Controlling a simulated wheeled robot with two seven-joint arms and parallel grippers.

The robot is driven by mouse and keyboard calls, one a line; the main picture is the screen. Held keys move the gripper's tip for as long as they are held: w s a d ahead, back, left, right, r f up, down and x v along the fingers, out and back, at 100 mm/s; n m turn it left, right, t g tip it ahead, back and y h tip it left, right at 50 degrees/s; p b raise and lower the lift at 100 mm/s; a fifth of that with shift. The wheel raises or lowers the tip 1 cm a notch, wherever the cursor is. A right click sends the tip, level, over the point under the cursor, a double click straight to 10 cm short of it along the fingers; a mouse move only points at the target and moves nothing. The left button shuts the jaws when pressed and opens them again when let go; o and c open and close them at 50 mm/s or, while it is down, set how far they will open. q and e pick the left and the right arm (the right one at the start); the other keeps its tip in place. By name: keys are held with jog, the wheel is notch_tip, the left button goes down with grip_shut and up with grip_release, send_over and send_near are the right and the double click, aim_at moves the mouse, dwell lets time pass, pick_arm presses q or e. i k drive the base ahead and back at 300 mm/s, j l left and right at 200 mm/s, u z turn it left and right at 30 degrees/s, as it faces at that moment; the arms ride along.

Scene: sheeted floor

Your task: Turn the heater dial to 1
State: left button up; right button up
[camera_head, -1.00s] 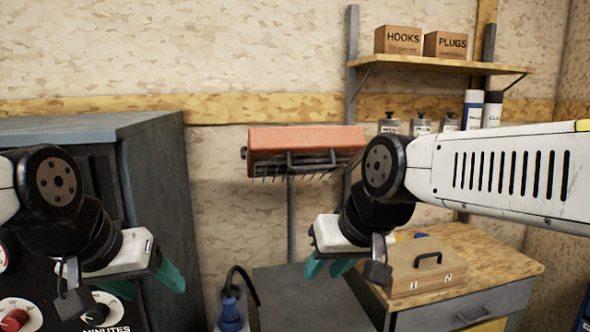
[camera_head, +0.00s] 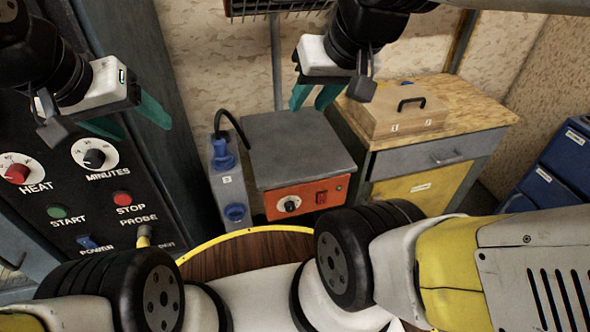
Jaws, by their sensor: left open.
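An orange box (camera_head: 310,195) with a grey top stands low in the middle, with a black-and-silver dial (camera_head: 289,204) and a red switch (camera_head: 321,197) on its front. The dial's setting is too small to read. On the dark panel at left are a red HEAT dial (camera_head: 17,171) and a black MINUTES dial (camera_head: 94,157). My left gripper (camera_head: 128,118) is open and empty in front of this panel, up and right of the dials. My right gripper (camera_head: 314,97) has its teal fingers apart, empty, above the orange box's grey top in the picture. No dial is touched.
A grey socket block (camera_head: 226,190) with blue plugs stands left of the orange box. A wooden case (camera_head: 400,112) sits on the workbench (camera_head: 470,105) at right. Blue drawers (camera_head: 560,170) stand far right. A round wooden surface with a yellow rim (camera_head: 250,232) is in front.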

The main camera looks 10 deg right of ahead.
aim_at(289, 206)
jog(key=k+j, duration=0.15)
jog(key=k, duration=0.2)
jog(key=k+j, duration=0.15)
jog(key=k, duration=0.25)
jog(key=k+j, duration=0.15)
jog(key=k, duration=0.2)
